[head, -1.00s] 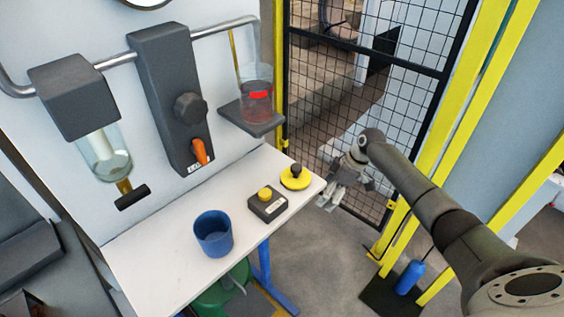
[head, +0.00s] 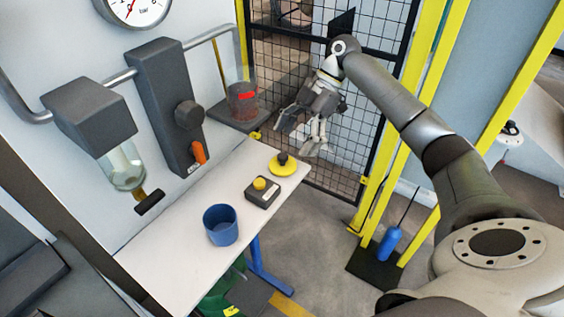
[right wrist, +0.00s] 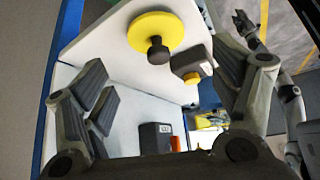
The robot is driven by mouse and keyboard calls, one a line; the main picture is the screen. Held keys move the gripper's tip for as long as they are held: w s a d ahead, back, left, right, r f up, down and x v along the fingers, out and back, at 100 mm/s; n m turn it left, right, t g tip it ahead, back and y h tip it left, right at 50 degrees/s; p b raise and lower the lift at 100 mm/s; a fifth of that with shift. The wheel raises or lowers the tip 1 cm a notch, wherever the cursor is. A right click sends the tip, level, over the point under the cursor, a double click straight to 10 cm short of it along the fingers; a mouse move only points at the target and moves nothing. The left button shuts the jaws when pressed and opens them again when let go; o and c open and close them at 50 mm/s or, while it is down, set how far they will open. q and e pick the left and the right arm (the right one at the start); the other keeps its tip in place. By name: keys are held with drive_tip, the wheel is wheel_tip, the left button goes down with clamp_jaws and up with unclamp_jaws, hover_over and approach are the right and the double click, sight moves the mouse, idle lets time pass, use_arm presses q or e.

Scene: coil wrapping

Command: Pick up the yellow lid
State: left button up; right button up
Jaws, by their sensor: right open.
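The yellow lid (head: 290,169) is a flat round disc with a black knob. It lies on the far right end of the white table (head: 180,238). My right gripper (head: 297,133) is open and empty, above and beyond the lid in the head view, apart from it. In the right wrist view the lid (right wrist: 150,27) and its knob show at the top, ahead of the spread fingers (right wrist: 165,85). My left gripper is not seen in the head view.
A dark box with a yellow button (head: 260,184) sits close beside the lid. A blue cup (head: 220,226) stands nearer on the table. A shelf with a red-marked glass container (head: 243,101) is on the wall behind. A mesh fence (head: 355,150) and yellow posts stand to the right.

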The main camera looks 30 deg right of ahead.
sight(285, 154)
drive_tip(key=shift+a+f, duration=0.3)
drive_tip(key=shift+f, duration=0.2)
drive_tip(key=shift+a+f+p, duration=0.45)
drive_tip(key=shift+p, duration=0.25)
drive_tip(key=p+x, duration=0.1)
drive_tip(key=x, duration=0.2)
drive_tip(key=shift+w+d+f, duration=0.1)
drive_tip(key=shift+f, duration=0.3)
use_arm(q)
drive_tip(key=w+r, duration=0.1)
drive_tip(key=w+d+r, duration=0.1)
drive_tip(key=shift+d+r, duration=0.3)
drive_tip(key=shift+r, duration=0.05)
use_arm(e)
drive_tip(key=c, duration=1)
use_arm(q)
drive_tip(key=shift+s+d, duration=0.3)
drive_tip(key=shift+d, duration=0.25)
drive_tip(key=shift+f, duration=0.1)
